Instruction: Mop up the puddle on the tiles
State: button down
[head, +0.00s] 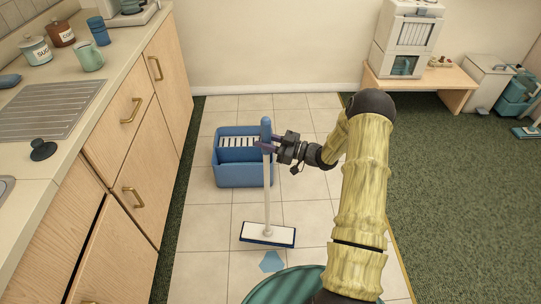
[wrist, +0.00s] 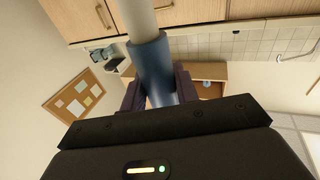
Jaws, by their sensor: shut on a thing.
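A mop with a pale pole, a blue grip and a flat white-and-blue head (head: 267,234) stands nearly upright over the tiles. My gripper (head: 267,146) is shut on the mop's blue grip, near its top. In the wrist view the blue grip (wrist: 152,68) sits between the dark fingers. A small light-blue puddle (head: 271,262) lies on the tiles just in front of the mop head, apart from it in the picture. I cannot tell whether the head touches the floor. A blue bucket (head: 243,174) with a white slotted wringer stands behind the mop.
Wooden cabinets (head: 125,150) with a counter run along the left. Green carpet (head: 465,190) borders the tiles on the right. A low wooden bench (head: 455,78) stands at the back right. A round teal thing (head: 275,291) shows at the bottom edge. The tiles around the mop head are mostly clear.

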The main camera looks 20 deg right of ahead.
jog(key=f+g+b, duration=0.1)
jog(key=f+n+y+b, duration=0.1)
jog(key=d+f+g+b, duration=0.1)
jog(key=shift+w+d+f+n+g+y, duration=0.1)
jog(key=shift+w+f+n+g+y, duration=0.05)
jog(key=shift+w+n+g+y, duration=0.2)
jog(key=shift+d+n+g+b, duration=0.25)
jog(key=shift+b, duration=0.15)
jog(key=shift+f, duration=0.1)
